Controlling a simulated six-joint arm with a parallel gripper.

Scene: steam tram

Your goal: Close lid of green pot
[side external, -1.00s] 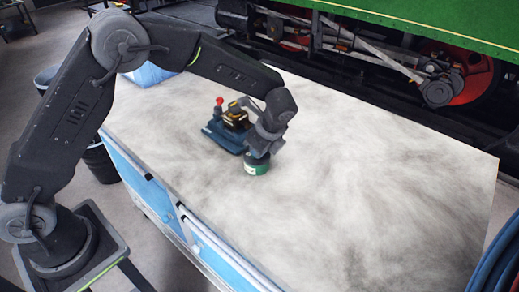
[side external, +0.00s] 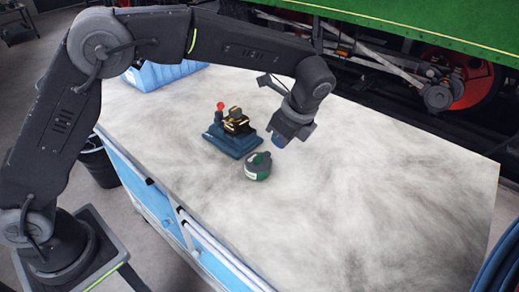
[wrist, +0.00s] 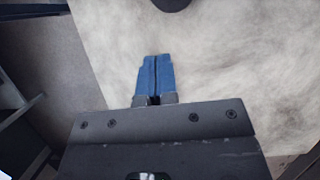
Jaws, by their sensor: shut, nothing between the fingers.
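A blue-based device (side external: 232,138) with a red ball-topped lever stands just behind and left of the pot. A blue crate (side external: 165,72) lies at the back left. The worktop (side external: 400,190) is clear to the right and front. A green steam tram (side external: 420,25) stands behind.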

